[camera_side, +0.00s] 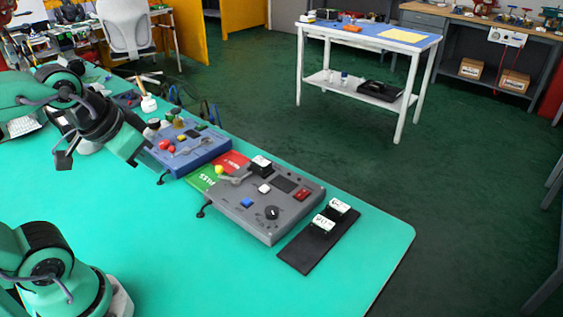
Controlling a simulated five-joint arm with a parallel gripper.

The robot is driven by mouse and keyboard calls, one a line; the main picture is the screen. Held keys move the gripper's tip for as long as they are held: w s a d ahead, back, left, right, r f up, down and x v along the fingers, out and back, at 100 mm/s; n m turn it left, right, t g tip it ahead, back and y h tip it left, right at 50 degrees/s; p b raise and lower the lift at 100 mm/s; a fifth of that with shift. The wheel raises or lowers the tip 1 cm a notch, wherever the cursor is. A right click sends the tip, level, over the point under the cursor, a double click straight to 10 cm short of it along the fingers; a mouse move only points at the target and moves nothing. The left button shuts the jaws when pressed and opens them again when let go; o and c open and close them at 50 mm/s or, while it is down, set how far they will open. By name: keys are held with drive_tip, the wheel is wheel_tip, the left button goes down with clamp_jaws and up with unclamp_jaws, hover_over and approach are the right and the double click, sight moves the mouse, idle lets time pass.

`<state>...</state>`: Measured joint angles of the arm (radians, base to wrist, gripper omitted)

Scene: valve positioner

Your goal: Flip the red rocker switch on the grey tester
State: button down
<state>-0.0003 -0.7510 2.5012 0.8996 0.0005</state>
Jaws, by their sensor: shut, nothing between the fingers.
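The grey tester (243,219) lies on the teal table right of centre. The red rocker switch (301,194) is near the right end of its top face. Which way the rocker is tipped is too small to tell. A dark screen (284,184), a white button (264,188), a blue button (219,202) and a black knob (272,212) share that face. My gripper (134,160) is at the left, shut and empty, pointing down beside the blue panel's left end. It is well left of the grey tester and apart from the switch.
The blue panel (207,152) with red buttons stands left of the tester. Green (202,180) and red (232,162) marked areas lie between them. A black tray (300,258) with two white-topped blocks (323,223) lies right of the tester. The table's front middle is clear.

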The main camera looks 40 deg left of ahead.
drive_tip(key=shift+w+r, duration=0.1)
drive_tip(key=w+d+r+g, duration=0.1)
drive_tip(key=w+d+r, duration=0.1)
drive_tip(key=w, duration=0.6)
drive_tip(key=w+d+r+g, duration=0.2)
drive_tip(key=w, duration=0.5)
drive_tip(key=w+d+f+g, duration=0.1)
drive_tip(key=w+d+f, duration=0.2)
drive_tip(key=w+f, duration=0.2)
drive_tip(key=w+d+f+g, duration=0.1)
drive_tip(key=w+d+f, duration=0.3)
drive_tip(key=w, duration=0.6)
drive_tip(key=shift+w+f+g, duration=0.2)
drive_tip(key=shift+f+g, duration=0.1)
drive_tip(key=shift+f, duration=0.05)
drive_tip(key=shift+w+d, duration=0.1)
drive_tip(key=shift+w, duration=0.1)
drive_tip(key=shift+w+r, duration=0.2)
drive_tip(key=shift+w, duration=0.3)
